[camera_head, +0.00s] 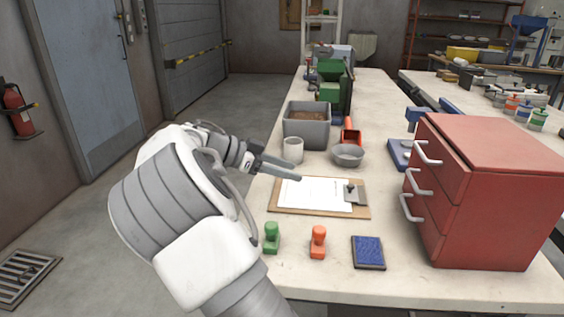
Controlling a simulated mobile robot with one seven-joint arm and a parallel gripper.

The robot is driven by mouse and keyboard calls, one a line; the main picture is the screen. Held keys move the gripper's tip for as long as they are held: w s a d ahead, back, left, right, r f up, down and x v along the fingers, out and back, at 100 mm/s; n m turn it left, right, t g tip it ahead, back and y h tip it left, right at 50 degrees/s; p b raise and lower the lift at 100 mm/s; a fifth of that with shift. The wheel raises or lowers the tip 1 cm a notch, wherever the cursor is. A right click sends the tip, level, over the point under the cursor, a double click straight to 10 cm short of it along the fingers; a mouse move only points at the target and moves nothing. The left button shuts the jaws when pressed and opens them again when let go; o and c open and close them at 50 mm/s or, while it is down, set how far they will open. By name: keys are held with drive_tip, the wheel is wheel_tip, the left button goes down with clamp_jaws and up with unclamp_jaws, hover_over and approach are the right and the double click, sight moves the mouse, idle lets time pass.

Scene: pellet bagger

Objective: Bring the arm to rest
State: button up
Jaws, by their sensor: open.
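My arm reaches in from the bottom of the head view, bent at a large white and grey joint. My gripper (296,173) is open and empty. In the picture its fingers lie just over the far left edge of the clipboard (275,208), which holds white paper. The exact height of the fingers above the bench is hard to tell. A white cup (293,150) stands just behind the fingers.
On the bench (400,287) stand a green stamp (271,238), an orange stamp (318,242), a blue pad (368,253) and a red drawer cabinet (478,200). A grey bin (306,128), a bowl (348,155) and a red scoop (351,133) are farther back.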

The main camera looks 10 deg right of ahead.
drive_tip(key=s+d+n+g+y, duration=0.1)
drive_tip(key=s+d+n+y, duration=0.6)
drive_tip(key=s, duration=0.5)
drive_tip(key=s+a+r+n+t+y, duration=0.1)
drive_tip(key=s+a+n+t+y, duration=0.3)
drive_tip(key=s, duration=0.6)
drive_tip(key=s+r+n+t+y, duration=0.15)
drive_tip(key=s+n, duration=0.35)
drive_tip(key=s, duration=0.5)
wheel_tip(320, 180, up, 17)
drive_tip(key=p, duration=1.8)
drive_tip(key=shift+r+n, duration=0.2)
drive_tip(key=shift+n, duration=0.1)
